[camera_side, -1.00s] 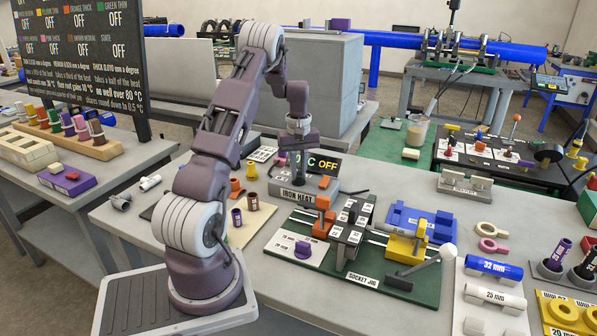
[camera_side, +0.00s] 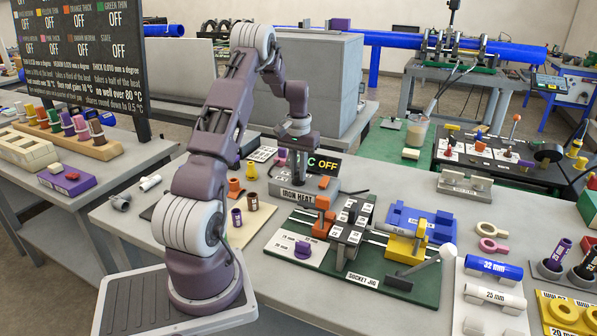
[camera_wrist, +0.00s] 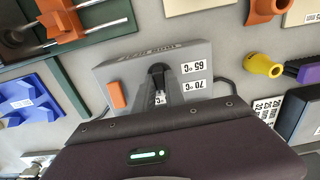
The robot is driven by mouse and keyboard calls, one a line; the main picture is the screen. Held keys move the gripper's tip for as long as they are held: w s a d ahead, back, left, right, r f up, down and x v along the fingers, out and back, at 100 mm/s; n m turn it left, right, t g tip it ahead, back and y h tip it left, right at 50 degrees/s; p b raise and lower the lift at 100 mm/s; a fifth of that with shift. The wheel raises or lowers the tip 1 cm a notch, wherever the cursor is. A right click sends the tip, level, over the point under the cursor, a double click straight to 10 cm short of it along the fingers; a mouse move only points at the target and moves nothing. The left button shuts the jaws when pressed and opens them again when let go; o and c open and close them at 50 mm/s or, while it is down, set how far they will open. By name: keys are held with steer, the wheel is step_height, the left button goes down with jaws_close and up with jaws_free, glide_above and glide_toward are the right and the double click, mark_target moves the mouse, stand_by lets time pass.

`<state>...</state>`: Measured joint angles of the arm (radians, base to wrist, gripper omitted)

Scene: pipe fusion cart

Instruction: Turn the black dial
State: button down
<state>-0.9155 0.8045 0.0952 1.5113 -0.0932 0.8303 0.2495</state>
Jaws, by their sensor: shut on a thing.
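The black dial (camera_wrist: 157,72) sits on the grey iron heat box (camera_wrist: 197,50), among labels reading 65 °C and 70 °C. My gripper (camera_wrist: 160,92) is shut on the dial from above, and its fingers hide part of it. In the side view my gripper (camera_side: 297,172) is down at the top of the iron heat box (camera_side: 296,195) and hides the dial. The dark display (camera_side: 324,165) behind the box reads OFF where it is not covered. An orange switch (camera_wrist: 116,95) is on the same box.
The socket jig (camera_side: 366,278) stands in front and to the right of the box. Brown and orange fittings (camera_side: 253,202) stand on a board to its left. A yellow piece (camera_wrist: 263,66) and a purple piece (camera_wrist: 309,75) lie close by.

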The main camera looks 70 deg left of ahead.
steer(key=shift+r, duration=0.1)
stand_by(0.4)
steer(key=c, duration=1.4)
jaws_free()
step_height(320, 180, up, 7)
